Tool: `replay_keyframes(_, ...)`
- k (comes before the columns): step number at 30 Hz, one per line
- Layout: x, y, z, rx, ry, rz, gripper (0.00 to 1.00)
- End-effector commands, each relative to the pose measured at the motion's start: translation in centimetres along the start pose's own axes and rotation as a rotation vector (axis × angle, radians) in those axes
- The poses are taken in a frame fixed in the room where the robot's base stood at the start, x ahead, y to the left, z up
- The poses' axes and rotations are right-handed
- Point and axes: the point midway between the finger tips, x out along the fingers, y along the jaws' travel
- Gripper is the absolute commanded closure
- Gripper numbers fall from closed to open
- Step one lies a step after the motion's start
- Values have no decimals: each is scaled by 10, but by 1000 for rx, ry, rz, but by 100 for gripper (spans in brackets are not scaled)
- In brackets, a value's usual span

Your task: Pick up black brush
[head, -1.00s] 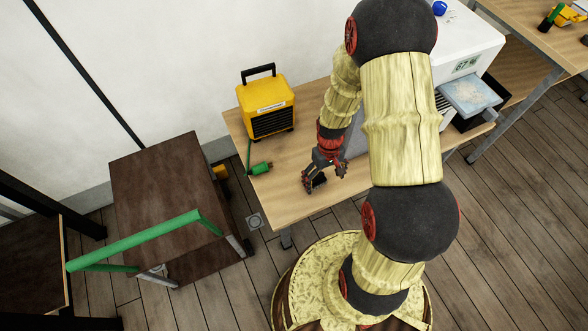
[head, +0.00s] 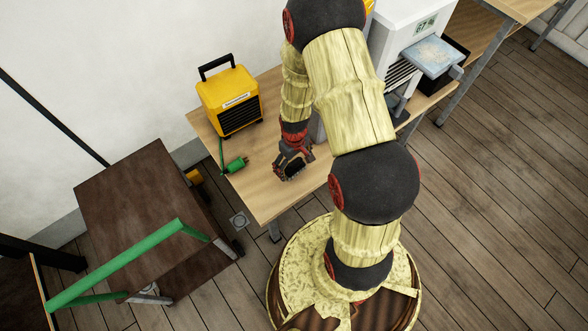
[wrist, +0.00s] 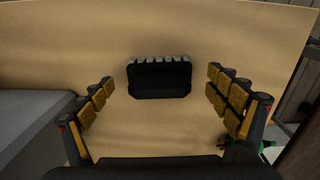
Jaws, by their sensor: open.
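The black brush (wrist: 160,80) lies on the wooden table (wrist: 60,40), in the middle of the wrist view, with a row of pale grey bristle tips along its upper edge. My gripper (wrist: 161,77) is open, with its yellow-padded fingers to the left and right of the brush. Gaps show between the brush and both fingers. In the head view my gripper (head: 292,160) is low over the table near its front edge. There the gripper mostly hides the brush.
A green tool (head: 236,164) and a yellow heater (head: 229,100) are on the table left of my gripper. A grey object (wrist: 35,125) is at the left in the wrist view. A white machine (head: 405,40) stands to the right. A brown cart (head: 140,190) with a green handle is at the left.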

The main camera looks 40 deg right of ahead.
Motion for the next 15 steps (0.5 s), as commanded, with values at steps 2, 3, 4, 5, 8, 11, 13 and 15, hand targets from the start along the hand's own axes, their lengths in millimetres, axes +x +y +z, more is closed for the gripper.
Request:
replay_keyframes(2, 11, 0, 0, 0, 0, 1, 11)
replay_keyframes(3, 12, 0, 0, 0, 1, 1, 11)
replay_keyframes(4, 12, 0, 0, 0, 2, 1, 11)
replay_keyframes(5, 12, 1, -1, 1, 2, 2, 11)
replay_keyframes(8, 11, 1, -1, 1, 2, 2, 11)
replay_keyframes(11, 11, 1, -1, 1, 2, 2, 13)
replay_keyframes(13, 11, 1, -1, 1, 2, 2, 17)
replay_keyframes(15, 11, 1, -1, 1, 2, 2, 21)
